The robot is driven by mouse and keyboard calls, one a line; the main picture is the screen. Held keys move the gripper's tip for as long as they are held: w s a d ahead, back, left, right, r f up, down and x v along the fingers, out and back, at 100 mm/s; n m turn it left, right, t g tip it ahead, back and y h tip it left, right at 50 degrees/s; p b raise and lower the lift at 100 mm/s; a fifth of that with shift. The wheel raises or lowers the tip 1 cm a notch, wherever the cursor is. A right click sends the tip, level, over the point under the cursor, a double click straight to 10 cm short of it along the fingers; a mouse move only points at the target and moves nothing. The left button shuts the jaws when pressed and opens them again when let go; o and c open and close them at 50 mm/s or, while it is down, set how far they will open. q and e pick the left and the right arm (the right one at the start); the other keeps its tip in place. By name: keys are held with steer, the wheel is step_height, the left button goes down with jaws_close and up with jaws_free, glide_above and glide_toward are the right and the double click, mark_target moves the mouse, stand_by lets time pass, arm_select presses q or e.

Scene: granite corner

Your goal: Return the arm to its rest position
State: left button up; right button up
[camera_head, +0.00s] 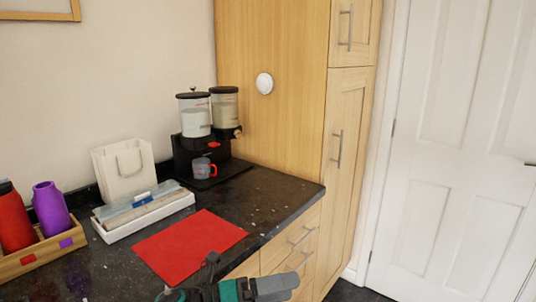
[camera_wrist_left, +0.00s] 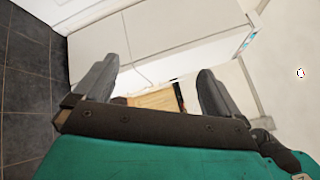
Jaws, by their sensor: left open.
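My left gripper (camera_head: 282,286), teal with grey fingers, shows at the bottom of the head view, in front of the counter's drawers and right of the red mat. In the left wrist view my left gripper (camera_wrist_left: 157,82) has its two grey fingers well apart, with nothing held between them. My left arm is mostly cut off by the lower edge of the head view. My right gripper is in neither view.
The dark granite counter (camera_head: 272,198) holds a red mat (camera_head: 190,245), a white tray (camera_head: 150,215), a white bag (camera_head: 124,171), a black dispenser (camera_head: 186,150) with a cup (camera_head: 202,168), and a wooden caddy (camera_head: 45,255) with bottles. A white door (camera_head: 455,150) stands right.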

arm_select(q)
steer(key=s+a+f+m+t+y, duration=0.3)
steer(key=s+a+f+m+y, duration=0.5)
steer(key=m, duration=0.9)
steer(key=s+a+f+m+t+y, duration=0.3)
steer(key=s+a+f+m+y, duration=0.5)
steer(key=m, duration=1)
steer(key=s+a+f, duration=0.1)
steer(key=a+f, duration=0.2)
steer(key=f, duration=0.2)
steer(key=shift+a+t, duration=0.3)
steer(key=shift+a, duration=0.1)
